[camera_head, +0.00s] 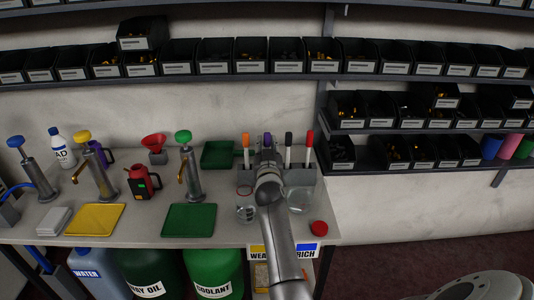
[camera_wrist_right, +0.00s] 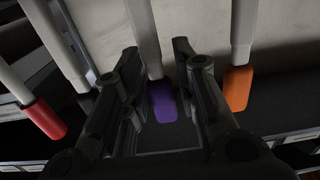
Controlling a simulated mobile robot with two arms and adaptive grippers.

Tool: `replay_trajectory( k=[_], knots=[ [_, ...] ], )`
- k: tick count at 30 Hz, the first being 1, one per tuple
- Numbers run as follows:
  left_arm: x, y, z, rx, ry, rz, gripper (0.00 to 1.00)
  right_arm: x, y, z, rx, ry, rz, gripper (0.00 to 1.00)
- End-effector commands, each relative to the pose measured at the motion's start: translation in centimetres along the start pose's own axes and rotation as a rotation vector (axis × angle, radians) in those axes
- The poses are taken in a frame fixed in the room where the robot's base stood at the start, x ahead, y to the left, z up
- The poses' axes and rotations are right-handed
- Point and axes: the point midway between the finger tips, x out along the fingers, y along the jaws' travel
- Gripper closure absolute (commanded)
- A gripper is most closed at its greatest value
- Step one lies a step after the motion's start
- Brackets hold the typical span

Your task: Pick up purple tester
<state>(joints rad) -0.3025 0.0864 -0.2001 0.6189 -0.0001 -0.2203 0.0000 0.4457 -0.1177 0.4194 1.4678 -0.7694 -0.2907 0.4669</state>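The purple tester (camera_head: 267,139) stands upright in a grey holder (camera_head: 303,178) at the right end of the bench, between an orange-capped tester (camera_head: 246,141) and black- and red-capped ones. My right gripper (camera_head: 268,158) is in front of it and hides its lower part. In the right wrist view, the purple cap (camera_wrist_right: 162,101) and pale shaft lie between the two spread fingers of my right gripper (camera_wrist_right: 156,62). Gaps show on both sides; I cannot tell whether either finger touches it. My left gripper is out of view.
The orange tester (camera_wrist_right: 238,88) is close beside the right finger; a red tester (camera_wrist_right: 44,118) is further left. A red round cap (camera_head: 319,228) lies near the bench edge. Bin shelves hang above.

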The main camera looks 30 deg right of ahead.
Motion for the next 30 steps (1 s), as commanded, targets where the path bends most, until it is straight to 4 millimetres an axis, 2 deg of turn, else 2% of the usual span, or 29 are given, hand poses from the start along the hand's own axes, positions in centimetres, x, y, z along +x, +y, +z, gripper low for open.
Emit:
replay_trajectory(
  k=[1,3,4,14,17,25,30],
  knots=[
    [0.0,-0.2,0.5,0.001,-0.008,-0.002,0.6,0.0,0.1,0.0,0.0,-0.001,0.001,0.84],
    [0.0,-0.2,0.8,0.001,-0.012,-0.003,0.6,0.0,0.1,0.1,-0.001,-0.001,0.001,0.93],
    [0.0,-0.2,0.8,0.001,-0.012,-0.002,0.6,0.0,0.1,0.1,-0.001,-0.001,0.001,0.94],
    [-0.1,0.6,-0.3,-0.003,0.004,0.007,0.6,0.0,0.1,-0.3,-0.001,0.001,0.001,0.94],
    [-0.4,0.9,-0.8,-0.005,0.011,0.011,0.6,0.1,0.1,-1.5,0.0,0.002,0.002,0.94],
    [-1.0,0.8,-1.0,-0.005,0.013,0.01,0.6,0.1,0.1,-7.0,-0.001,0.005,0.002,0.94],
    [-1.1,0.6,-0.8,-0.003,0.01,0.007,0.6,0.0,0.0,-9.3,0.001,0.002,0.0,0.94]
  ],
)
